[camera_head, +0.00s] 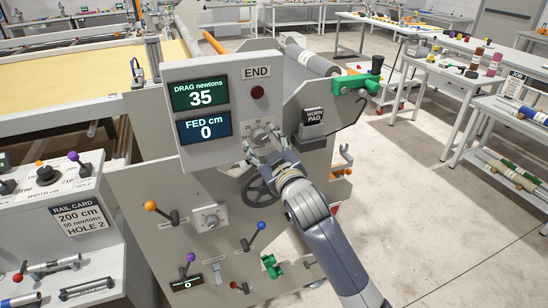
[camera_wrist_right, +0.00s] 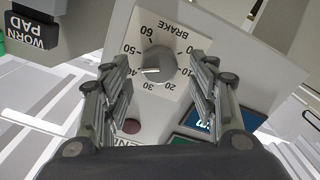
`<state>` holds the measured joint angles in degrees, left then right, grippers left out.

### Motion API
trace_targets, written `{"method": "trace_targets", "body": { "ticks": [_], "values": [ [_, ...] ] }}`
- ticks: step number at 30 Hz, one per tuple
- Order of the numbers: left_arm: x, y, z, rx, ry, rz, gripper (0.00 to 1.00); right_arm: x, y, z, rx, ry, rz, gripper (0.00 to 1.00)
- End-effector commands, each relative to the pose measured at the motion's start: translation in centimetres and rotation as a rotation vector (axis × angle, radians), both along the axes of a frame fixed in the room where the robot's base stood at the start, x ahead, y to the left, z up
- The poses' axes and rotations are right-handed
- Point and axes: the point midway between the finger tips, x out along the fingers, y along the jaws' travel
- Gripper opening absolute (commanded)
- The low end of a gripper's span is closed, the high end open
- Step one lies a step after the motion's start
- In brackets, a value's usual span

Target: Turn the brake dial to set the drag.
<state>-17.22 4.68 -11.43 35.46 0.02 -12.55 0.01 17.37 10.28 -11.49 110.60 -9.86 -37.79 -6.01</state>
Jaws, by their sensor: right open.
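The brake dial (camera_wrist_right: 158,62) is a round grey knob on a white plate marked BRAKE, with numbers around it. Its white pointer line lies toward the 40 side. In the head view the dial (camera_head: 261,133) sits on the grey panel below the END label, partly covered by my gripper. My right gripper (camera_head: 264,150) is open in front of it. In the wrist view its two fingers (camera_wrist_right: 160,72) stand on either side of the dial, apart from it as far as I can tell. The DRAG display (camera_head: 201,94) reads 35 newtons. My left gripper is not in view.
The FED display (camera_head: 204,127) reads 0 cm. A black handwheel (camera_head: 262,188) is just below my gripper. The WORN PAD block (camera_head: 313,117) and a green clamp (camera_head: 357,82) are to the right. Ball-ended levers are lower on the panel. Floor is clear at right.

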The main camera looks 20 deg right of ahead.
Motion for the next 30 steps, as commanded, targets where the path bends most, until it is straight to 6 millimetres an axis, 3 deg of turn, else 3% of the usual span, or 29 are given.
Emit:
{"method": "trace_targets", "body": {
  "ticks": [15, 21, 30],
  "values": [
    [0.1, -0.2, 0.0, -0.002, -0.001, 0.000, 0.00, -9.0, -0.3, -0.1, 0.000, 0.003, 0.001, 0.54],
    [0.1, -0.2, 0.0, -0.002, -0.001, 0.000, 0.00, -10.5, -0.4, -0.1, 0.000, 0.001, 0.000, 0.54],
    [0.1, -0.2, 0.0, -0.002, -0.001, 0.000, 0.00, -10.8, -0.4, 0.0, 0.000, 0.001, 0.000, 0.54]
  ]
}}
